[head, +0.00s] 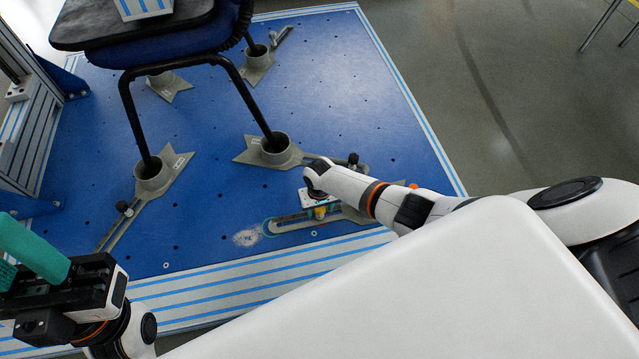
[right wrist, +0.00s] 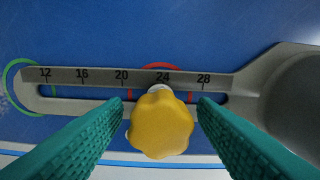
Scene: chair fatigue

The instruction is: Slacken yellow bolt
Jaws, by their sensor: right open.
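The yellow bolt (right wrist: 160,125) is a lobed knob in the slot of a grey slotted bracket (right wrist: 75,77), beside the scale near 24. My right gripper (right wrist: 159,102) is open, with one teal finger on each side of the bolt and a narrow gap on both sides. In the head view my right gripper (head: 320,203) is over the bracket, and a bit of the yellow bolt (head: 320,213) shows below it. My left gripper (head: 30,255) is at the lower left, away from the bolt; its teal fingers are partly cut off.
A red mark (right wrist: 162,66) is on the blue floor plate near 24, and a green mark (right wrist: 14,82) near 12. A chair (head: 160,45) stands with its legs in grey cup brackets (head: 270,152). Black knobs (head: 124,208) show on other brackets.

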